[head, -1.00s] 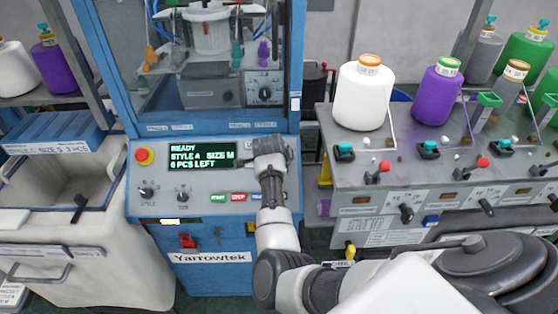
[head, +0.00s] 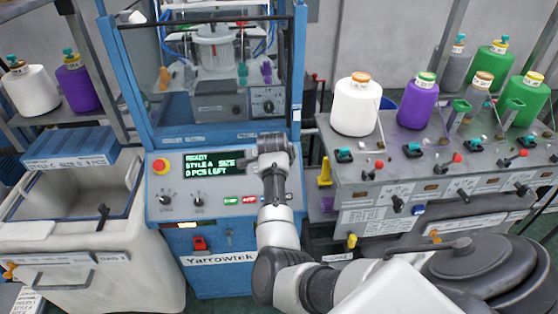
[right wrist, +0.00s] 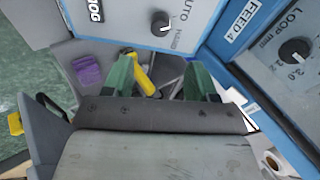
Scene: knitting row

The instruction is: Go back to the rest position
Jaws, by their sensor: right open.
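My right arm (head: 277,215) reaches up from the lower right in the head view, in front of the blue Yarrowtek machine's control panel (head: 175,205). Its wrist covers part of the panel and the right end of the display (head: 207,163). The fingers cannot be made out there. In the right wrist view my right gripper (right wrist: 161,80) has two green fingers spread apart, with nothing held between them. A panel with a black AUTO/HAND knob (right wrist: 160,24) and a yellow part (right wrist: 140,72) lie beyond the fingers. My left gripper is not in view.
A white bin (head: 90,280) stands left of the machine. At right, a grey bench (head: 345,185) holds a white cone (head: 357,105), a purple cone (head: 418,103) and several others.

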